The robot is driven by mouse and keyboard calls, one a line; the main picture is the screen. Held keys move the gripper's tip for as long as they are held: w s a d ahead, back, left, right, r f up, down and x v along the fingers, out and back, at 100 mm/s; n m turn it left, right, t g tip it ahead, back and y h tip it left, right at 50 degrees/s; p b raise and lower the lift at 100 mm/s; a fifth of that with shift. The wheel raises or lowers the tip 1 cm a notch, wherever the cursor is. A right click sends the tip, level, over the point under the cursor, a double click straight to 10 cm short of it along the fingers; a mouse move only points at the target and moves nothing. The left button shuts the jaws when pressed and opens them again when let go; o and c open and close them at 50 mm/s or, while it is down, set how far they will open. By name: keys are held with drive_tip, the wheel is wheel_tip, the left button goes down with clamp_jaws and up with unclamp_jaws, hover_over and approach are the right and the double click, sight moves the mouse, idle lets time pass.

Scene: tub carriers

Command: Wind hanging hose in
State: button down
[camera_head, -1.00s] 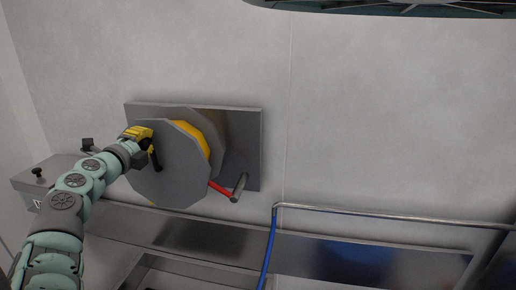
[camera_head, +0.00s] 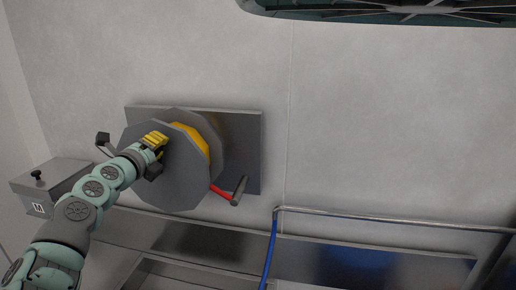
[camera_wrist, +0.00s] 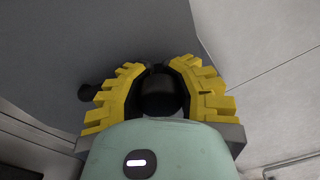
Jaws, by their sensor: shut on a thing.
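A hose reel with grey many-sided discs (camera_head: 185,185) stands on a grey wall plate (camera_head: 245,130), with a yellow winding (camera_head: 190,135) between the discs. My gripper (camera_head: 158,145) is at the upper left part of the front disc. In the wrist view its yellow fingers are shut around a dark round knob (camera_wrist: 160,92) in front of the grey disc (camera_wrist: 75,35). The fingers hide part of the knob. A red lever (camera_head: 219,192) with a grey handle (camera_head: 239,190) sticks out at the reel's lower right. A blue hose (camera_head: 268,255) hangs from a metal pipe at the right.
The metal pipe (camera_head: 390,222) runs along the wall above a steel basin edge (camera_head: 210,238). A grey box (camera_head: 50,187) with a black knob stands at the left. A dark fan-like unit (camera_head: 400,10) is at the top right. The wall between is clear.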

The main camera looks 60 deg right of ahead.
drive_tip(key=shift+a+r, duration=0.1)
drive_tip(key=shift+r, duration=0.1)
drive_tip(key=c, duration=1.2)
unclamp_jaws()
drive_tip(key=shift+a, duration=0.1)
drive_tip(key=o, duration=0.6)
drive_tip(key=shift+f, duration=0.15)
drive_tip(key=v, duration=1.1)
drive_tip(key=shift+s+a, duration=0.15)
drive_tip(key=shift+a, duration=0.25)
